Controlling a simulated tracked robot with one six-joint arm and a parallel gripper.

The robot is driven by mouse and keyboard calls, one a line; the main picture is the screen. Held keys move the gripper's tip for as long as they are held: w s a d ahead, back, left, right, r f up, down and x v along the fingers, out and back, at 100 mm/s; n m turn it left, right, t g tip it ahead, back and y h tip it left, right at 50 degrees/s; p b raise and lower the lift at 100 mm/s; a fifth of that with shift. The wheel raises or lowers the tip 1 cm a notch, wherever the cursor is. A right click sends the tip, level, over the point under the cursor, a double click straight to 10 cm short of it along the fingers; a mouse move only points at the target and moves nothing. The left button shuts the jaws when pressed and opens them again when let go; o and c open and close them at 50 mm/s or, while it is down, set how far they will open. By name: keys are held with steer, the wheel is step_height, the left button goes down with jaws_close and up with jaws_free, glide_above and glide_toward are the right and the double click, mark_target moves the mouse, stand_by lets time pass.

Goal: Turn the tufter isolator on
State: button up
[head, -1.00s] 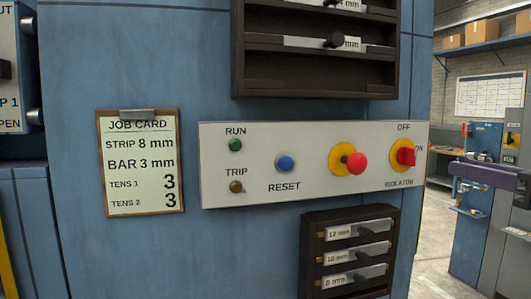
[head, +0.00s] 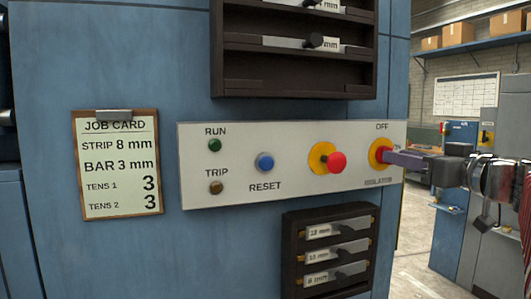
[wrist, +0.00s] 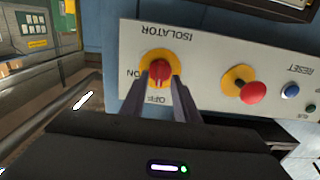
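The isolator (head: 376,150) is a red knob on a yellow disc at the right end of the white control panel, with OFF above it and ON to its right. In the wrist view the isolator (wrist: 158,70) is upside down, its red handle in line with the OFF label. My gripper (head: 388,157) reaches in from the right and covers part of the knob. In the wrist view my gripper (wrist: 162,77) has its fingers apart, one on each side of the red handle; it looks open, and contact is not clear.
A red mushroom button (head: 336,162) on a yellow disc sits left of the isolator. A blue reset button (head: 265,163), a green RUN lamp (head: 215,145) and a brown TRIP lamp (head: 216,188) are further left. Dark racks (head: 290,228) stand below and above the panel.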

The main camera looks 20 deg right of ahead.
steer(key=shift+w, duration=1.15)
